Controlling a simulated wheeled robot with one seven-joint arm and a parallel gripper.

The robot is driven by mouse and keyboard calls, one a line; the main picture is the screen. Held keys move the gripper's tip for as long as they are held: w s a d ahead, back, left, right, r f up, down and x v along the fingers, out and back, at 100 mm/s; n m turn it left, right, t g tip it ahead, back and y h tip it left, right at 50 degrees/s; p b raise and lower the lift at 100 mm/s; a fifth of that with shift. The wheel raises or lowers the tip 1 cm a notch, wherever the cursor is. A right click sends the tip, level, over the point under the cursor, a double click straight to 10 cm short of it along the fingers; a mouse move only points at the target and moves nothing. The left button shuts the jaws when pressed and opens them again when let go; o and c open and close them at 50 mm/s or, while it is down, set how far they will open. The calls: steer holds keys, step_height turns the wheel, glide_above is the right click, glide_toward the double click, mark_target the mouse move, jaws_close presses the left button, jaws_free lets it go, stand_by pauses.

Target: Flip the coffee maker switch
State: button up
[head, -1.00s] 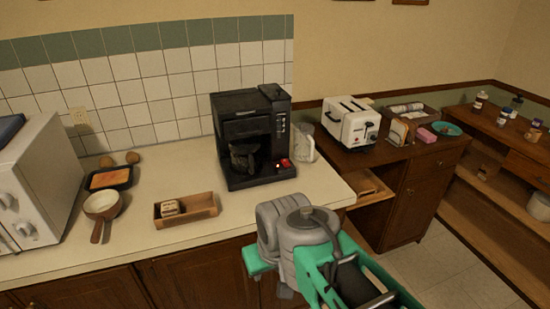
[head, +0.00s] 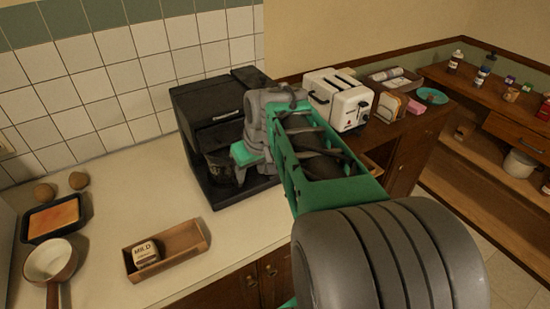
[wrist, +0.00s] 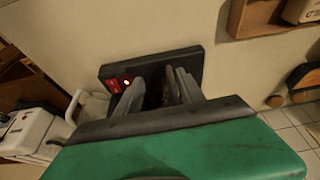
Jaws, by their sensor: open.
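The black coffee maker (head: 208,110) stands on the counter against the tiled wall, its glass carafe (head: 222,168) partly visible. My gripper (head: 246,153) is in front of its right side and hides the switch in the head view. In the wrist view, the coffee maker's dark base (wrist: 152,62) lies just beyond my gripper (wrist: 155,88). The red switch (wrist: 115,84), with a small glowing light beside it, is just left of the left finger. The fingers are apart with nothing between them. I cannot tell whether the left finger touches the switch.
A wooden tray (head: 195,233) with a "MILD" box (head: 145,253) sits at the counter's front. A saucepan (head: 48,262) and a baking dish (head: 30,225) are at left. A white toaster (head: 340,100) stands to the right. Counter between dish and coffee maker is clear.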

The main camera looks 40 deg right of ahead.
steer(key=w+d, duration=0.2)
steer(key=d, duration=1.1)
steer(key=shift+t, duration=0.3)
steer(key=p+x, duration=0.1)
steer(key=x, duration=0.7)
steer(key=shift+a+f, duration=0.15)
jaws_close()
